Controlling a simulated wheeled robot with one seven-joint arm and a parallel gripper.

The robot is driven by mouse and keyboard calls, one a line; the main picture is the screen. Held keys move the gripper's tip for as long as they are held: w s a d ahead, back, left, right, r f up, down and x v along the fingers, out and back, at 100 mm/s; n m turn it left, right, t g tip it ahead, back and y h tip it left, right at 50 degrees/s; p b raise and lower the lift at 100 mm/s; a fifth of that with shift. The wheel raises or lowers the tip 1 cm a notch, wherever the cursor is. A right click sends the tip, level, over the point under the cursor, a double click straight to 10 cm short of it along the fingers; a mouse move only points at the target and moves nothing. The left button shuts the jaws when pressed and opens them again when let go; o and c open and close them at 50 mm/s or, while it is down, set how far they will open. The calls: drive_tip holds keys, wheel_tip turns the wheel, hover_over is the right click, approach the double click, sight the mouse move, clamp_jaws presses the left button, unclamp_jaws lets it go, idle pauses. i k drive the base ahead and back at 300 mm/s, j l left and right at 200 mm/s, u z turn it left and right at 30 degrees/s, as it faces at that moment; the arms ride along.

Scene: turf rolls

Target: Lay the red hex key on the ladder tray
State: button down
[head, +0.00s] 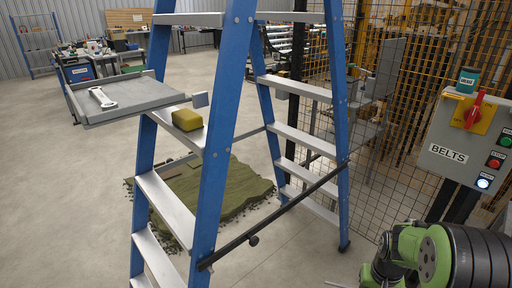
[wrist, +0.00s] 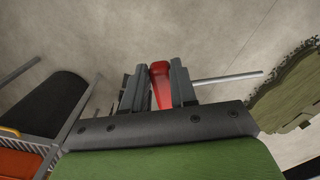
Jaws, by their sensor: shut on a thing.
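In the wrist view my gripper (wrist: 156,88) is shut on the red hex key, whose red grip (wrist: 161,84) shows between the two fingers. A thin grey rod (wrist: 230,77) sticks out to the right beside the fingers; it looks like part of the key, but its join is hidden. The ladder tray (head: 150,106) is a grey shelf at the upper left of the blue ladder in the head view, with a silver wrench (head: 102,98) lying on it. My gripper is out of the head view, where only my green arm shows at the lower right, well apart from the tray.
The blue ladder (head: 211,170) stands between my arm and the tray. A yellow sponge-like block (head: 187,119) rests on a ladder step. Green turf (head: 225,188) lies on the floor behind. A BELTS control box (head: 463,140) and mesh fence (head: 375,120) stand at right.

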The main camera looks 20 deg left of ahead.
sight(133, 89)
drive_tip(key=i+l+u, duration=0.1)
drive_tip(key=u, duration=0.35)
drive_tip(key=i+l+u, duration=0.15)
drive_tip(key=u, duration=0.3)
drive_tip(key=i+l+u, duration=0.2)
drive_tip(key=u, duration=0.2)
drive_tip(key=i+l+u, duration=0.1)
drive_tip(key=l+u, duration=0.15)
drive_tip(key=u, duration=0.2)
drive_tip(key=l+u, duration=0.25)
drive_tip(key=u, duration=0.2)
drive_tip(key=l+u, duration=0.25)
drive_tip(key=u, duration=0.2)
drive_tip(key=i+l, duration=0.05)
